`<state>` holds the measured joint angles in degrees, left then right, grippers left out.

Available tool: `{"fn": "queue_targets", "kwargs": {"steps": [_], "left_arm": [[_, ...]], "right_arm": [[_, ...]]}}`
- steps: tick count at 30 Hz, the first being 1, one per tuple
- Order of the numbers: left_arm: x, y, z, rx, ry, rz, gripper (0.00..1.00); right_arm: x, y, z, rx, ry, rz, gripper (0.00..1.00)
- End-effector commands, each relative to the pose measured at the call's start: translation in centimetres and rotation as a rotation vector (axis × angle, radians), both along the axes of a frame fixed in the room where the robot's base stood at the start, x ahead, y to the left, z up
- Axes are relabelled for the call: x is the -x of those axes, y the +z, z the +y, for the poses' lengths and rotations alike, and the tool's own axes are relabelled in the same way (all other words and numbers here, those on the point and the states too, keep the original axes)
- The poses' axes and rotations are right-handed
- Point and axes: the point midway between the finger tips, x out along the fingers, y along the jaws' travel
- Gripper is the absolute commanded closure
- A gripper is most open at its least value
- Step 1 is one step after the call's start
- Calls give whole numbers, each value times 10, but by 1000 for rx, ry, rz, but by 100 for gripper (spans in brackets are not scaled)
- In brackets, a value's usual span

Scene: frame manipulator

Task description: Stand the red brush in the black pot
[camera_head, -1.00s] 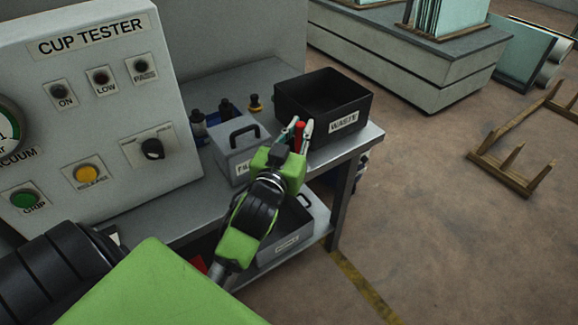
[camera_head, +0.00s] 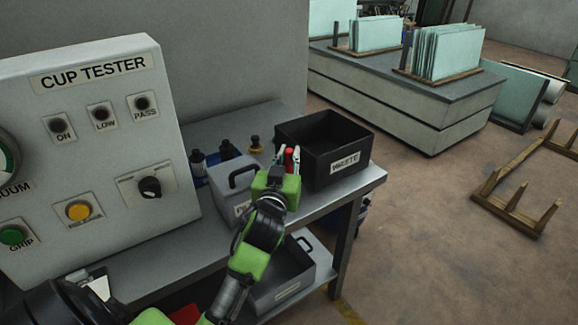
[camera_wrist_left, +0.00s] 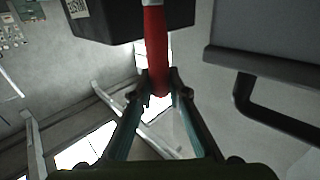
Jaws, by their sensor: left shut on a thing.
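My left gripper (camera_head: 287,160) is shut on the red brush (camera_head: 289,152), beside the grey handled box and in front of the black WASTE box in the head view. In the left wrist view the brush (camera_wrist_left: 154,40) is a red shaft between the two fingertips of the left gripper (camera_wrist_left: 158,86). The shaft runs up out of the top of that picture, so its far end is hidden. I cannot pick out the black pot for certain; small dark containers (camera_head: 228,150) stand at the back of the bench. My right gripper is not in view.
The black WASTE box (camera_head: 318,132) stands at the bench's right end. A grey box with a black handle (camera_head: 228,202) is left of my gripper. The cup tester panel (camera_head: 100,150) fills the left. Another grey box (camera_head: 283,284) sits on the lower shelf.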

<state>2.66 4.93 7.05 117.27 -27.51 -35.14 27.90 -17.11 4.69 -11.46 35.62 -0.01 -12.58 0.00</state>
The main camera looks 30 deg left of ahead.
Motion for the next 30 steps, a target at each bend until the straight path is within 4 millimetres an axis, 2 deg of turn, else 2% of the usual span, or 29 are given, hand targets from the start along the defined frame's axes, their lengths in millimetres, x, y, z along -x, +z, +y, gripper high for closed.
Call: {"fn": "queue_targets", "kwargs": {"steps": [1,4,17,18,19,30], "left_arm": [[0,-11,0,2,1,5,100],[0,-23,0,0,0,3,100],[0,-30,-1,0,-1,0,100],[0,-29,-1,-1,-1,0,74],[0,-29,0,-1,-1,1,68],[0,-26,0,-1,-1,0,68]], "right_arm": [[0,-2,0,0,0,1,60],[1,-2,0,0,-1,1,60],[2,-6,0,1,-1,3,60],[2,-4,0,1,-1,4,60],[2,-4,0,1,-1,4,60],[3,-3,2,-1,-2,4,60]]}}
